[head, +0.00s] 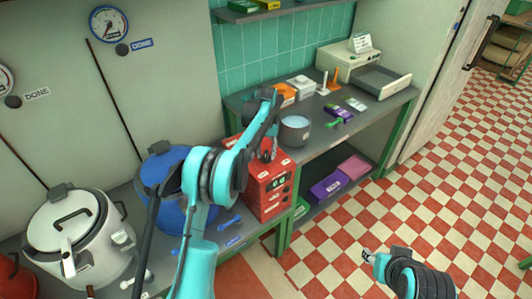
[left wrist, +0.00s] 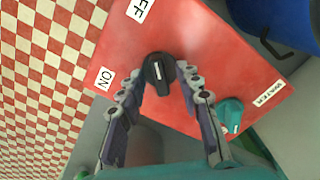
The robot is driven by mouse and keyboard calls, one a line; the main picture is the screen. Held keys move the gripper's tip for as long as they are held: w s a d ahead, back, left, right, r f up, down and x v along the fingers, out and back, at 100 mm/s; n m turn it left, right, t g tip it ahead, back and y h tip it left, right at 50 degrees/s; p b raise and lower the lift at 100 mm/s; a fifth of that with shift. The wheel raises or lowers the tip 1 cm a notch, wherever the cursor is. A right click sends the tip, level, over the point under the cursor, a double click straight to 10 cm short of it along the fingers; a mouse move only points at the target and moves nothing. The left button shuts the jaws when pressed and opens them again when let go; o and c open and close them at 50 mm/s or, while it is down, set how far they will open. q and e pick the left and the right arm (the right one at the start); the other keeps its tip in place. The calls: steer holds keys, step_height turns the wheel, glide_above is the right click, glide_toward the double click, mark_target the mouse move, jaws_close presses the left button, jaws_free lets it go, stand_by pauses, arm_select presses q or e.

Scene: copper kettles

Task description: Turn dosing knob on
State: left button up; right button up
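The black dosing knob (left wrist: 158,72) sits on the red face of a box (head: 267,187). Its white mark runs roughly up and down in the left wrist view, nearer the direction of the OFF label (left wrist: 140,9) than of the ON label (left wrist: 104,78). My left gripper (left wrist: 161,80) has its fingertips on either side of the knob, very close to it; whether they touch it is unclear. In the head view this gripper (head: 266,153) is at the top of the red box. My right gripper (head: 368,256) is over the floor, away from the counter; its fingers are small.
A teal knob (left wrist: 231,110) with a WATER label (left wrist: 267,96) is beside the black knob. A blue pot (head: 165,183) and a pale kettle (head: 70,235) stand left of the box. A grey pot (head: 295,130) stands right of it. The checkered floor is clear.

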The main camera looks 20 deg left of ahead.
arm_select(q)
jaws_close()
steer(key=shift+r+n, duration=0.1)
steer(key=shift+n, duration=0.3)
steer(key=shift+n+p, duration=0.65)
steer(key=shift+n, duration=0.35)
steer(key=n+p, duration=0.1)
steer(key=n, duration=0.2)
steer(key=shift+n, duration=0.3)
steer(key=n+p, duration=0.1)
steer(key=n, duration=0.4)
steer(key=shift+n, duration=0.3)
steer(key=n+p, duration=0.1)
steer(key=n, duration=0.4)
steer(key=shift+n, duration=0.4)
